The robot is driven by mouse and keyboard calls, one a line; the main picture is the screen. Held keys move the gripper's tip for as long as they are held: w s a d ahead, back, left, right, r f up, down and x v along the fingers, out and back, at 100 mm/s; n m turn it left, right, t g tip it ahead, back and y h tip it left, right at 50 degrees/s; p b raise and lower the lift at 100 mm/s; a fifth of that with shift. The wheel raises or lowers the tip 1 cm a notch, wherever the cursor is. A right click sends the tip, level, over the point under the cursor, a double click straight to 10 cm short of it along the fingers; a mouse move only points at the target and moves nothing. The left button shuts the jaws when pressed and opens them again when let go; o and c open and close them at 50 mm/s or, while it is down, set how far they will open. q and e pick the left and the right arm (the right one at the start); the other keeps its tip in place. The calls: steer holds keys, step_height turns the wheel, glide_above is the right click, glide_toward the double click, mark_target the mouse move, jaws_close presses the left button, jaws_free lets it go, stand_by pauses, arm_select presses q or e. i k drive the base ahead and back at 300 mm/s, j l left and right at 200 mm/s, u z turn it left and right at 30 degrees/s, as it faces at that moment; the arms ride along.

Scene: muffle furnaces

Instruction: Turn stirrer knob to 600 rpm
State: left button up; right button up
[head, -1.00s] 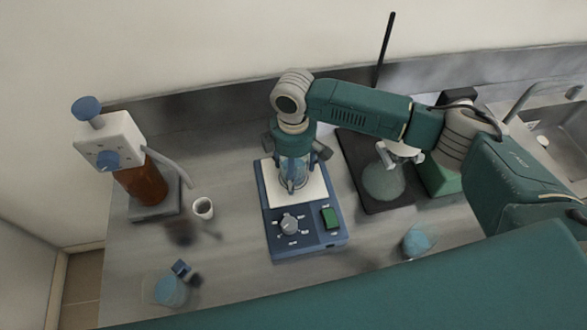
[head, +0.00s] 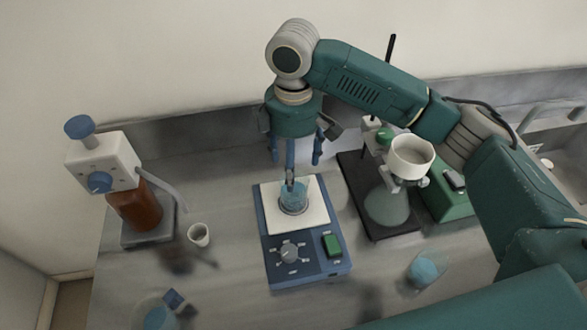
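The blue stirrer (head: 307,269) stands in the middle of the bench with a white square top plate. Its round grey knob (head: 290,253) sits on the front panel among small white marks too small to read. A green switch (head: 332,244) is right of the knob. A small glass beaker with blue liquid (head: 293,197) stands on the plate. My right gripper (head: 297,160) hangs above the beaker, pointing down, with its fingers apart and nothing between them. My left gripper does not show.
A brown bottle with a dispenser (head: 135,205) and a white cup (head: 199,235) stand left. A filter flask with a white funnel (head: 410,158) stands right on a dark base (head: 353,180), beside a green device (head: 450,200).

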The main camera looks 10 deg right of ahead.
mark_target(289, 252)
steer(key=k, duration=2)
